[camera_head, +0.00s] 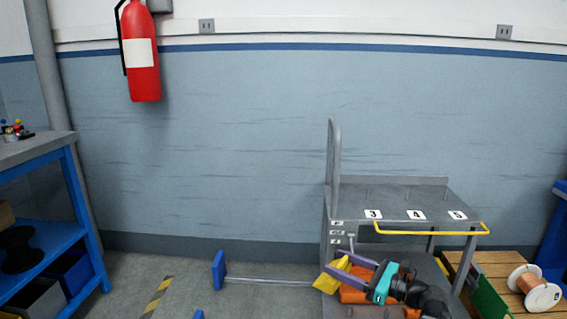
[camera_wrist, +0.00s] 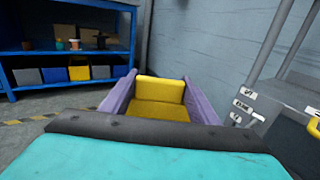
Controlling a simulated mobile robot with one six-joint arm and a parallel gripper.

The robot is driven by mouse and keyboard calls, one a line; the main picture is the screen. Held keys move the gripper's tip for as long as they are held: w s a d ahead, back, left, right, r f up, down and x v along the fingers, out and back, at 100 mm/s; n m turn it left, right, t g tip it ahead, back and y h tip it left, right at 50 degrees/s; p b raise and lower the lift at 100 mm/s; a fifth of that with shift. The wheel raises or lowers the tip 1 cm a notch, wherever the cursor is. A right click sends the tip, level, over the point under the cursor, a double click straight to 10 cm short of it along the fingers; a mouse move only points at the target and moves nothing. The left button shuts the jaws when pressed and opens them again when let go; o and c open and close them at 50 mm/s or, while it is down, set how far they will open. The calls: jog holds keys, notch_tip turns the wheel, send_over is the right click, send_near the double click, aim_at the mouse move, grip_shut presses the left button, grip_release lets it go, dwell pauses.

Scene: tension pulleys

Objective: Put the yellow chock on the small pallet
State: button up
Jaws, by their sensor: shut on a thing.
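My gripper (camera_head: 346,266), with purple fingers and a teal body, reaches in front of the grey cart. It is shut on the yellow chock (camera_head: 331,277), which sits between the fingertips. In the wrist view the chock (camera_wrist: 160,98) fills the gap between the two purple fingers, with a raised back and a lower front face. A wooden slatted pallet (camera_head: 478,265) lies on the floor at the lower right of the head view, partly cut off by the frame. I cannot tell whether it is the small pallet.
A grey cart (camera_head: 400,201) numbered 3, 4, 5 stands behind my arm, with a yellow rail. A cable spool (camera_head: 534,287) and a green panel (camera_head: 490,298) are at the pallet. Orange items lie under my gripper. A blue shelf (camera_head: 70,190) stands left; floor between is mostly clear.

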notch_tip(320, 180, up, 22)
jog(key=p, duration=2.8)
jog(key=shift+p, duration=0.35)
jog(key=shift+d, duration=0.2)
jog(key=shift+s, duration=0.1)
